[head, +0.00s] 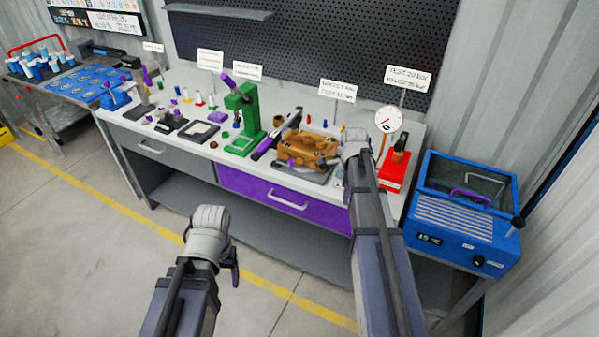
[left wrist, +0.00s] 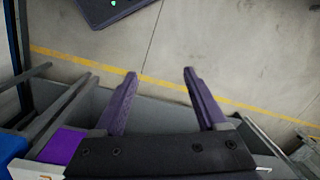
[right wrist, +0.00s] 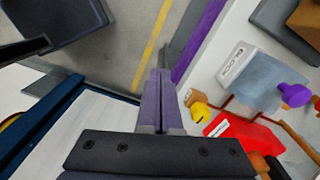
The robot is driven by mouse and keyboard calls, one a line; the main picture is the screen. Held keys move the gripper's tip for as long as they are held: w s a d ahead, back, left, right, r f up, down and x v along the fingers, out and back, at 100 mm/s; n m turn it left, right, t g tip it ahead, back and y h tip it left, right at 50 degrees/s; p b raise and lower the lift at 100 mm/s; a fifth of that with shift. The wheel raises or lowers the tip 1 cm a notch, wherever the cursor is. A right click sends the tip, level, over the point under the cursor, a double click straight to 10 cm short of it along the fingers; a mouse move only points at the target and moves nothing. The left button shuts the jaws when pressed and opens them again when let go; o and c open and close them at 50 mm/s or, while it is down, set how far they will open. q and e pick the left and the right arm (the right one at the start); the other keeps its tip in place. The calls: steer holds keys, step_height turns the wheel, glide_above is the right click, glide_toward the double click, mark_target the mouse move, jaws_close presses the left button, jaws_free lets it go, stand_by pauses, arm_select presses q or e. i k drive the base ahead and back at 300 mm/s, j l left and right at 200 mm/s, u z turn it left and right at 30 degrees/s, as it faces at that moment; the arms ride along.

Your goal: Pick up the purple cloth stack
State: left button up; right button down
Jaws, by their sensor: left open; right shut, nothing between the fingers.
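I cannot make out a purple cloth stack for sure in any view. A grey-blue, cloth-like piece (right wrist: 268,82) lies on the bench in the right wrist view, beside a white labelled block (right wrist: 236,62). My right gripper (right wrist: 160,75) is shut and empty by the bench's front edge; in the head view its wrist (head: 355,148) covers part of the bench right of the brown pump block (head: 305,149). My left gripper (head: 234,264) is open and empty, low in front of the bench; its spread fingers show in the left wrist view (left wrist: 160,76).
The bench (head: 205,162) has a purple drawer (head: 265,193) and carries a green press (head: 243,125), a red base (head: 396,172) and a gauge (head: 388,119). A blue bath (head: 462,215) stands at right. A cart (head: 75,87) stands at left. Floor in front is clear.

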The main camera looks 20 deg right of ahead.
mark_target(220, 117)
steer(key=i+j+u, duration=0.35)
steer(key=i+u, duration=0.5)
steer(key=i, duration=0.15)
steer(key=i+j+u, duration=0.1)
steer(key=i, duration=0.55)
steer(key=i+j+z, duration=0.1)
steer(key=i+z, duration=0.35)
steer(key=i+j+z, duration=0.3)
steer(key=i+z, duration=0.15)
steer(key=i+j+z, duration=0.45)
steer(key=i, duration=0.05)
